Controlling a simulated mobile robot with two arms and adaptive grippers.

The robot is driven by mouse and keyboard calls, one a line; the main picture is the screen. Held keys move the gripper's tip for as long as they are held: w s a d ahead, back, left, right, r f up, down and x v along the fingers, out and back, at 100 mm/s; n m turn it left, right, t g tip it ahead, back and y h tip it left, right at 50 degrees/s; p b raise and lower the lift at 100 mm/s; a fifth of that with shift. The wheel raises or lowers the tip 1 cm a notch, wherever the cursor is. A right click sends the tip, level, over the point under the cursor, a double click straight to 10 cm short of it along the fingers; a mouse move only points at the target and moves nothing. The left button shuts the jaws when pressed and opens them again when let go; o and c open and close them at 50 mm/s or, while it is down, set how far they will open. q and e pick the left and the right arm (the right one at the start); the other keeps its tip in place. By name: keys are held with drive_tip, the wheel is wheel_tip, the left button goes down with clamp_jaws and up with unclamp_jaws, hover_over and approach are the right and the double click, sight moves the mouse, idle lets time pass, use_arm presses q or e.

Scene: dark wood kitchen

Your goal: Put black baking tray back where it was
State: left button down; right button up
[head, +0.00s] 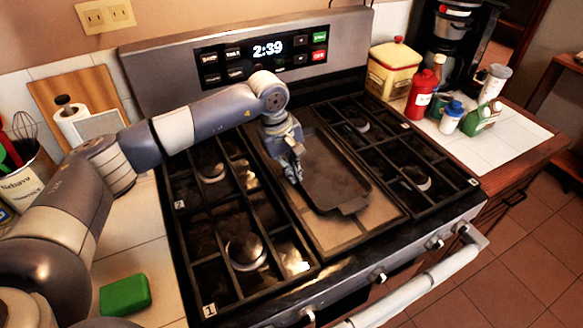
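The black baking tray (335,178) lies on the middle of the stovetop, between the left and right burner grates. It has a raised rim and a tab handle at its near end. My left gripper (292,172) points down at the tray's left edge. Its fingers look close together, but they are small and dark, and I cannot tell whether they hold the rim. The tray's far left part is hidden behind my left gripper and wrist. My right gripper is not in view.
The stove (345,232) has burner grates on both sides. On the right counter stand a yellow canister (392,70), a red bottle (421,95), small bottles and a coffee maker (455,30). A green sponge (125,295) lies on the left counter. The oven handle (420,290) juts out in front.

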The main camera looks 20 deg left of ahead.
use_arm(q)
drive_tip(key=shift+f, duration=0.15)
drive_tip(key=c, duration=1.8)
unclamp_jaws()
drive_tip(key=shift+s, duration=0.1)
